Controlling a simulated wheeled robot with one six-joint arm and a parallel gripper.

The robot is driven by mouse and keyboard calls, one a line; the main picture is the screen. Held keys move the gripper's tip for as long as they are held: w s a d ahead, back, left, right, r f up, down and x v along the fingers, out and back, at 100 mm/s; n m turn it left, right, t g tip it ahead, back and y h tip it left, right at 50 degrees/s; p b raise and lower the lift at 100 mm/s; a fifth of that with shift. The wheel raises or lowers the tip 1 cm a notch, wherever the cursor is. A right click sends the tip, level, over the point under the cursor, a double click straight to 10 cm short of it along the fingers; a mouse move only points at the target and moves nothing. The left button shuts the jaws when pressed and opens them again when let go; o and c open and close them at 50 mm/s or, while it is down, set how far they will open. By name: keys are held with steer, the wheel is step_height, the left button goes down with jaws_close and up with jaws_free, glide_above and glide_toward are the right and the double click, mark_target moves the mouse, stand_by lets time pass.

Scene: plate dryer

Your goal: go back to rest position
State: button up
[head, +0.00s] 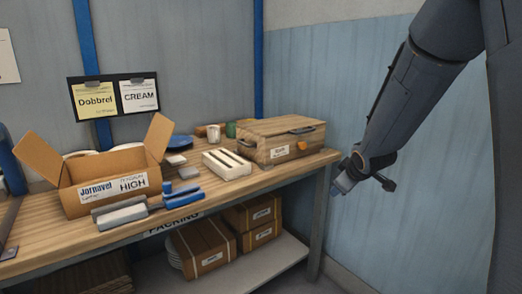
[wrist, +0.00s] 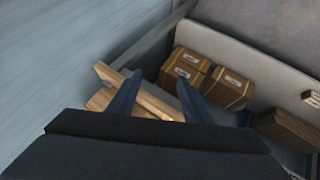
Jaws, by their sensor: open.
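My gripper (head: 362,184) hangs at the right of the head view, beyond the right end of the wooden packing table (head: 75,238). It is apart from the table and holds nothing that I can see. In the wrist view its two dark fingers (wrist: 155,100) are spread apart. Between and beyond them show a wooden piece (wrist: 103,100), and cardboard boxes (wrist: 185,68) on the lower shelf. My arm comes down from the upper right of the head view.
On the table stand an open cardboard box (head: 85,195), a white slotted rack (head: 227,164), a closed wooden box (head: 280,138), mugs and blue items. Boxes and plates (head: 175,252) sit on the shelf below. The blue wall (head: 400,235) is close behind my gripper.

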steer(key=s+a+m+g+p, duration=0.1)
steer(key=s+a+m+g, duration=0.1)
steer(key=s, duration=0.9)
steer(key=s+a+f+m+g+p, duration=0.1)
steer(key=s+a+m+g, duration=0.1)
steer(key=s, duration=1)
steer(key=s+a+f+m+g+p, duration=0.1)
steer(key=s+a+m+g, duration=0.2)
steer(key=s, duration=0.9)
steer(key=shift+m+g+p, duration=0.35)
steer(key=shift+m+g, duration=0.25)
steer(key=shift+g, duration=0.5)
